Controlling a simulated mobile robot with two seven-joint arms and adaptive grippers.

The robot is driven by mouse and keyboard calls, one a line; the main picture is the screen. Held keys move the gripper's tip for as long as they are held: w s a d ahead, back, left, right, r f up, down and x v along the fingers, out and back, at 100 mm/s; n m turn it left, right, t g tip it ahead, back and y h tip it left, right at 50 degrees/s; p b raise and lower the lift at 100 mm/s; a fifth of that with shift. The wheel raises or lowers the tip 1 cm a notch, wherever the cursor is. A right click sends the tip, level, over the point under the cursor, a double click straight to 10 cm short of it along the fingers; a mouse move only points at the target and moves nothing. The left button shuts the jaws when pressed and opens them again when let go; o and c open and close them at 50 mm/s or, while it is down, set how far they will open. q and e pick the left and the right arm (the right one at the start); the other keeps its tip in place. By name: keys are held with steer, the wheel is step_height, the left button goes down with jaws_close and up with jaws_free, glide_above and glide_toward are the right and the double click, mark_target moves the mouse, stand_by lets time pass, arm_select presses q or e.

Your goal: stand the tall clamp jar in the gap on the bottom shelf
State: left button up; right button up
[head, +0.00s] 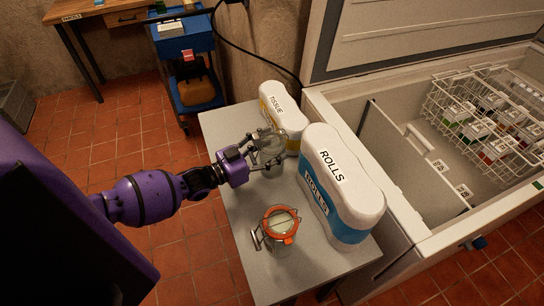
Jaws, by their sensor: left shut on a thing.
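My left gripper (268,145) reaches in from the left and is shut on a clear glass jar (270,164) over the far part of the small grey table. Its fingers partly hide the jar, and I cannot tell whether its base touches the table. A second glass jar with an orange seal and a wire clamp (280,228) stands upright on the near part of the table, apart from the gripper. From this angle I cannot tell which jar is taller. The shelf with the gap is not in view. My right gripper is not in view.
The grey table (237,215) also holds a TISSUE pack (282,105) and a ROLLS pack (335,175) along its right side. An open chest freezer (435,240) with wire baskets stands right. A blue cart (190,45) and wooden desk (105,22) stand behind.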

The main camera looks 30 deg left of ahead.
arm_select(q)
steer(key=shift+r, duration=0.1)
steer(key=c, duration=0.3)
steer(key=shift+r, duration=0.1)
